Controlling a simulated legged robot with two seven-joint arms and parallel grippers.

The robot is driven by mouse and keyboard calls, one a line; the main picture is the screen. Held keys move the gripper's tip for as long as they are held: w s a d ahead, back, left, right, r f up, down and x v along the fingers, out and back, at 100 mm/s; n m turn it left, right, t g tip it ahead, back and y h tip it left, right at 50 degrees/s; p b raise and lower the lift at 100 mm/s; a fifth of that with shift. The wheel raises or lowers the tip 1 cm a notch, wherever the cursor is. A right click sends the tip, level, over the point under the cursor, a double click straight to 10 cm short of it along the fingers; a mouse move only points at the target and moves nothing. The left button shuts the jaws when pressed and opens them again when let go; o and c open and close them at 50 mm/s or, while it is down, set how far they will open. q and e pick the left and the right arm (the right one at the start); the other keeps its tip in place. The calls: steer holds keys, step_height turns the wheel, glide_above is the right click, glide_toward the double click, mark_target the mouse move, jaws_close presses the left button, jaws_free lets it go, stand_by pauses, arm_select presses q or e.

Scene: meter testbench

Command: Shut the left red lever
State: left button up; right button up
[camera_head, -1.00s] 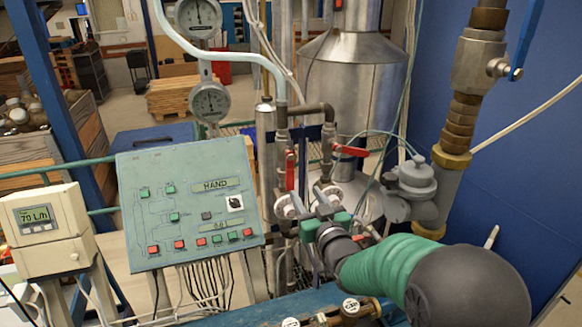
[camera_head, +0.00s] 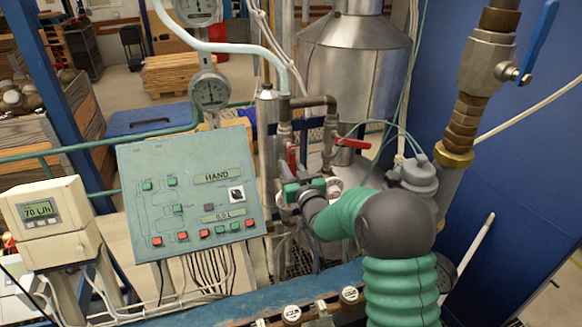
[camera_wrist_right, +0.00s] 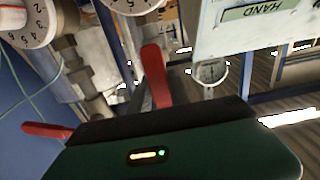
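The left red lever (camera_head: 292,157) stands upright on its pipe in the head view, its lower part hidden behind my right gripper. In the right wrist view this lever (camera_wrist_right: 156,72) rises just beyond the gripper's dark front edge. The right red lever (camera_head: 353,143) points sideways to the right in the head view; it also shows in the right wrist view (camera_wrist_right: 47,131). My right gripper (camera_head: 292,188) is right at the left lever's lower end. Its fingers are hidden, so contact and opening cannot be told. My left gripper is not in view.
A green control panel (camera_head: 190,195) stands close left of the levers. Round gauges (camera_head: 210,92) hang above it. A thick pipe with a blue-handled valve (camera_head: 490,52) is at the right, before a blue wall. A blue beam (camera_head: 265,300) runs along the front.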

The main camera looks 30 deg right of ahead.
jaws_close()
stand_by(1.0)
